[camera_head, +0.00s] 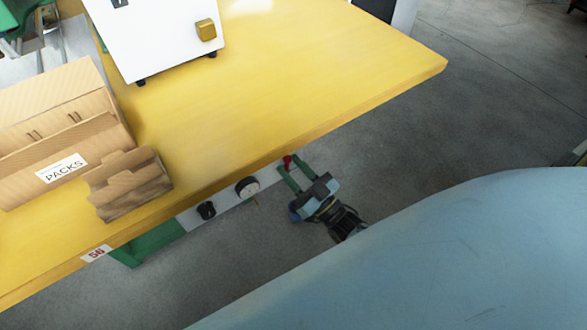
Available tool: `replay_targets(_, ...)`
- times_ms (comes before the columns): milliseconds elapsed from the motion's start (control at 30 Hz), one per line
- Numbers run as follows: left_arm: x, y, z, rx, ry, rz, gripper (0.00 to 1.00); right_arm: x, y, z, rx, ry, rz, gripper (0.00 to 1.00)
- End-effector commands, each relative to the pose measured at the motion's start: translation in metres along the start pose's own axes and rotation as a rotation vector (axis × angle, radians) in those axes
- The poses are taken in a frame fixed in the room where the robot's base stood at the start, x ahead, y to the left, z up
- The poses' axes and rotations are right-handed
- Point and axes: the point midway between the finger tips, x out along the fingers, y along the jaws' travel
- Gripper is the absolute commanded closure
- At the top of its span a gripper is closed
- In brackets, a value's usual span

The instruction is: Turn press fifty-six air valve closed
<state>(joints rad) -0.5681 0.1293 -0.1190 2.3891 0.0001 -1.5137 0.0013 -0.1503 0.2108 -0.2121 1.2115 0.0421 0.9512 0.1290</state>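A small red valve handle (288,160) shows just under the front edge of the yellow bench, at the right end of a pale panel (226,199). My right gripper (287,165) is below the bench edge, its two green fingers spread apart with their tips at the red handle. The handle appears between the tips; I cannot tell whether they touch it. A tag reading 56 (96,253) is on the bench's front edge. The bench edge and the fingers partly hide the valve. My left gripper is not in view.
A round gauge (248,187) and a black knob (206,210) sit on the panel left of the valve. The yellow bench (300,70) overhangs them. It carries a carton marked PACKS (62,168) and a white box (160,40). Grey floor is open at right.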

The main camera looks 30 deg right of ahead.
Motion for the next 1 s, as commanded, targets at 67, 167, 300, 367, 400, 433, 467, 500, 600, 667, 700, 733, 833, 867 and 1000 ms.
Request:
replay_targets(67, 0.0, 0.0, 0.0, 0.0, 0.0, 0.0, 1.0, -0.001, -0.001, 0.001, 0.001, -0.003, 0.0, 0.67)
replay_targets(167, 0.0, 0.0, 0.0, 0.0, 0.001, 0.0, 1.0, -0.002, -0.001, 0.002, 0.002, -0.005, -0.001, 0.67)
replay_targets(300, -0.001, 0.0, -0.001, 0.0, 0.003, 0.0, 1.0, -0.015, -0.001, 0.003, 0.002, -0.01, 0.0, 0.67)
replay_targets(367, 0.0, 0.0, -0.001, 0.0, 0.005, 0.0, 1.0, -0.025, -0.001, 0.002, 0.002, -0.01, 0.0, 0.67)
replay_targets(400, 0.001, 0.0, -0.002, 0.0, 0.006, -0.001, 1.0, -0.033, -0.001, 0.002, 0.002, -0.011, 0.0, 0.67)
replay_targets(433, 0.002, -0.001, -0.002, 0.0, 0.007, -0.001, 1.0, -0.04, -0.001, 0.002, 0.002, -0.011, 0.0, 0.67)
replay_targets(467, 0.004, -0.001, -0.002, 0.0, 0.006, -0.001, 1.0, -0.046, -0.001, 0.002, 0.002, -0.011, 0.0, 0.67)
replay_targets(500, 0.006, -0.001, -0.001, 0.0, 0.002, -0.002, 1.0, -0.056, -0.001, 0.002, 0.001, -0.011, 0.0, 0.67)
replay_targets(600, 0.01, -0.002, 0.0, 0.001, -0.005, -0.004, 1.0, -0.079, -0.001, 0.002, 0.001, -0.009, 0.001, 0.67)
replay_targets(667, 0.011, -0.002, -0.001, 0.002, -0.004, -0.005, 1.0, -0.092, 0.0, 0.002, 0.001, -0.008, 0.001, 0.67)
replay_targets(700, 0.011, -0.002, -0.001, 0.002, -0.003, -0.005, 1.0, -0.1, 0.0, 0.002, 0.001, -0.008, 0.001, 0.67)
replay_targets(733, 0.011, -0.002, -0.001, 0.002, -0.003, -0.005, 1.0, -0.105, 0.0, 0.001, 0.001, -0.007, 0.001, 0.67)
replay_targets(833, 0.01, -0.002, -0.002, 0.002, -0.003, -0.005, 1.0, -0.12, 0.0, 0.001, 0.0, -0.006, 0.001, 0.67)
replay_targets(867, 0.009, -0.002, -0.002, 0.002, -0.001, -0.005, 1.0, -0.123, 0.0, 0.001, 0.0, -0.005, 0.001, 0.67)
replay_targets(1000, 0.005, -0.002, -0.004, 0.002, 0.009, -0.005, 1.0, -0.133, 0.0, 0.001, 0.0, -0.004, 0.001, 0.67)
